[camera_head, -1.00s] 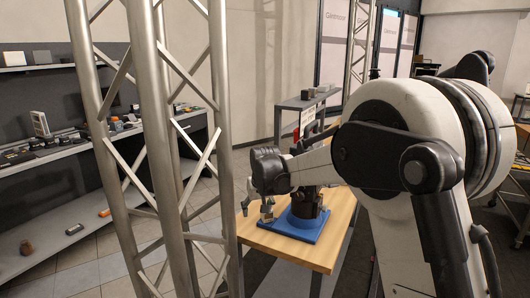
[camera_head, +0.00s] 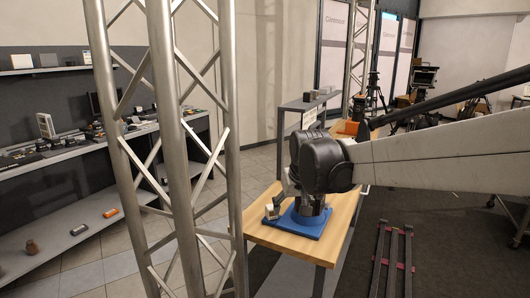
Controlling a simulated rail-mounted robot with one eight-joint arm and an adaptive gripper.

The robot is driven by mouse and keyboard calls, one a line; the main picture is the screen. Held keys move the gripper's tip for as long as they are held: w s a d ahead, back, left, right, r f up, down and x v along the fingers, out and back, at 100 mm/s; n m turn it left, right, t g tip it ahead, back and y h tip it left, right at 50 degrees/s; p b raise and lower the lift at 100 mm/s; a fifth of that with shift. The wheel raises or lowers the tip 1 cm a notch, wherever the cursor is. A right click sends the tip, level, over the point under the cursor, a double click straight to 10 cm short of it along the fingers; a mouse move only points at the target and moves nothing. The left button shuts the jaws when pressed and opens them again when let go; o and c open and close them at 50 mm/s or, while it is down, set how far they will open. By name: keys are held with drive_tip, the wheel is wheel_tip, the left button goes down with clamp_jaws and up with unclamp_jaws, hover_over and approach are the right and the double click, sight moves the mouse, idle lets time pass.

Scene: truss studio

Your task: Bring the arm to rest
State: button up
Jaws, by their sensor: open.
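My white arm (camera_head: 435,157) reaches in from the right edge and ends at a bulky black wrist joint (camera_head: 326,163). The wrist shows in front of the table, overlapping the equipment on it in the picture. A wooden-topped table (camera_head: 325,240) stands below. A small light grey part (camera_head: 271,211) shows at the plate's left side.
A metal truss column (camera_head: 175,150) rises left of the table. A grey shelf (camera_head: 60,170) with small items lines the left wall. Dark rails (camera_head: 391,260) lie on the floor at right. A tripod (camera_head: 374,90) and camera gear (camera_head: 425,85) stand behind. Floor around the rails is open.

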drive_tip(key=s+d+r+m+t, duration=0.1)
drive_tip(key=s+d, duration=0.3)
drive_tip(key=s, duration=0.4)
drive_tip(key=s+d+r, duration=0.2)
drive_tip(key=s+d, duration=0.2)
drive_tip(key=s, duration=0.5)
drive_tip(key=s+d+f, duration=0.2)
drive_tip(key=s, duration=0.4)
drive_tip(key=s+d+f+m+t+h, duration=0.1)
drive_tip(key=s+d+f, duration=0.1)
drive_tip(key=s, duration=0.5)
drive_tip(key=shift+d+f, duration=0.3)
drive_tip(key=shift+f, duration=0.5)
drive_tip(key=shift+s, duration=0.1)
